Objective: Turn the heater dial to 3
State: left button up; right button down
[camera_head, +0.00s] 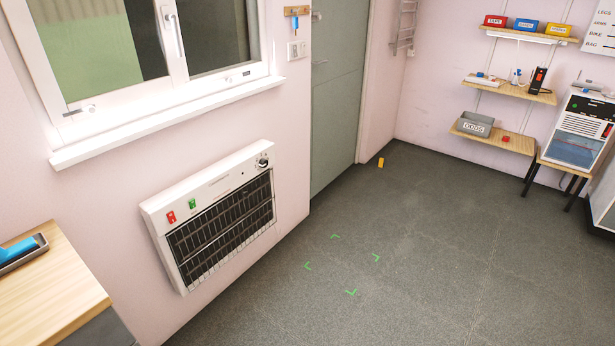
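The heater (218,212) is a white wall-mounted panel with a dark grille, below the window on the left wall. Its dial (262,162) is a small round knob at the top right corner of the panel. The dial's numbers and its pointer setting are too small to read. A red switch (171,217) and a green switch (192,204) sit at the panel's top left. Neither of my grippers is in view.
A wooden-topped cabinet (75,290) with a blue item in a tray stands at the lower left. Green corner marks (351,292) lie on the open grey floor (420,250) in front of the heater. A yellow object (381,162) lies near the door.

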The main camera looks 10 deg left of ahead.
aim_at(263, 163)
jog(key=z, duration=0.6)
jog(key=i, duration=1.2)
jog(key=z, duration=0.4)
jog(key=i, duration=1.3)
jog(key=u, duration=0.7)
jog(key=i, duration=0.8)
jog(key=u, duration=0.85)
